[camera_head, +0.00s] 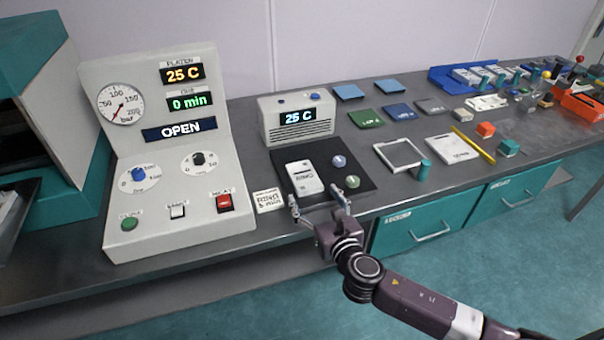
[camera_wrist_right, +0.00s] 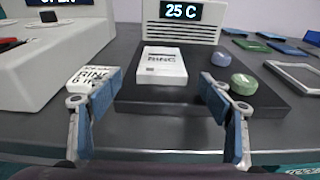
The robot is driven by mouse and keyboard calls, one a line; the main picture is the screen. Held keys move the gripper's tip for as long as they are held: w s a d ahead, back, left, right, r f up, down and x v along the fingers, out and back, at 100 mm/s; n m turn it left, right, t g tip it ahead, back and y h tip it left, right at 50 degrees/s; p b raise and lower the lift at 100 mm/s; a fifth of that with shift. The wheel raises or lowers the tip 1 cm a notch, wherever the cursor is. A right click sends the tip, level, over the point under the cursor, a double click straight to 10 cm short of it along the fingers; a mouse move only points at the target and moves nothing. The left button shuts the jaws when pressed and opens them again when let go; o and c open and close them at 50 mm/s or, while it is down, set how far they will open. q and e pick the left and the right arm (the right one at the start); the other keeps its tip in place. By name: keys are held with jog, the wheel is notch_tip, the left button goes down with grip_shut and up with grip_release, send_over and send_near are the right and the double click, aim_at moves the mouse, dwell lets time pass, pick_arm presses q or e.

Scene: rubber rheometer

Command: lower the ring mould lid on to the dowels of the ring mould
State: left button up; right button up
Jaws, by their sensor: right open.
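A white block with dark lettering (camera_head: 303,177), apparently the ring mould, lies on a black mat (camera_head: 328,158); it also shows in the wrist view (camera_wrist_right: 163,65). I cannot tell whether its lid is on it or apart, and no dowels can be made out. My right gripper (camera_head: 318,204) is open and empty at the mat's front edge, in front of the block. In the wrist view its two fingers (camera_wrist_right: 160,88) stand wide apart, with the block beyond and between them. My left gripper is not in view.
A purple ball (camera_head: 339,161) and a green ball (camera_head: 352,181) sit on the mat's right side. A lettered card (camera_head: 268,200) lies left of it. A 25 C box (camera_head: 297,119) stands behind. An empty frame (camera_head: 381,148) and a white plate (camera_head: 452,149) lie right.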

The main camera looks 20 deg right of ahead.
aim_at(306, 179)
jog(key=shift+w, duration=0.8)
jog(key=w+p, duration=0.1)
jog(key=w, duration=0.3)
jog(key=shift+w, duration=0.15)
jog(key=shift+w+f, duration=0.15)
jog(key=shift+w, duration=0.3)
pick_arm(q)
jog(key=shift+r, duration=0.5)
pick_arm(e)
jog(key=shift+c, duration=0.4)
jog(key=c, duration=1.3)
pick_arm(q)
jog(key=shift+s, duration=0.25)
pick_arm(e)
jog(key=shift+c, duration=0.5)
jog(key=shift+r, duration=0.2)
